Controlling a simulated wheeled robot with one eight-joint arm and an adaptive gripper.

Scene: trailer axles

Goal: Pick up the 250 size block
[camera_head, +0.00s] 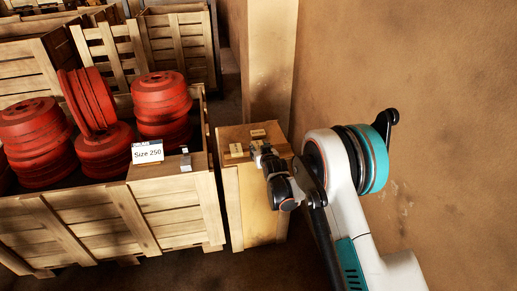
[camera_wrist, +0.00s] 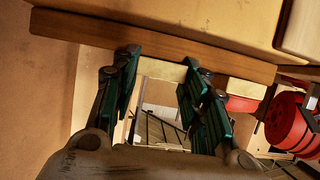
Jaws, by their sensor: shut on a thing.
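My gripper (camera_head: 262,152) is at the top of the small wooden cabinet in the head view. In the wrist view its two dark green fingers (camera_wrist: 163,80) stand apart, shut on a pale block (camera_wrist: 160,69) between them. No size marking on that block is readable. In the head view, small pale blocks lie on the cabinet top, one (camera_head: 236,150) just left of my gripper and another (camera_head: 258,133) behind it. A white sign (camera_head: 148,152) reading "Size 250" stands on the front crate. A grey metal piece (camera_head: 186,159) stands just right of the sign.
The wooden cabinet (camera_head: 250,205) stands between the front crate (camera_head: 125,225) and the brown wall (camera_head: 440,90). The crate holds several red drums (camera_head: 160,98); red drums (camera_wrist: 290,122) also show at the wrist view's right. More crates (camera_head: 178,45) stand behind. A brown strip (camera_wrist: 230,62) crosses the wrist view.

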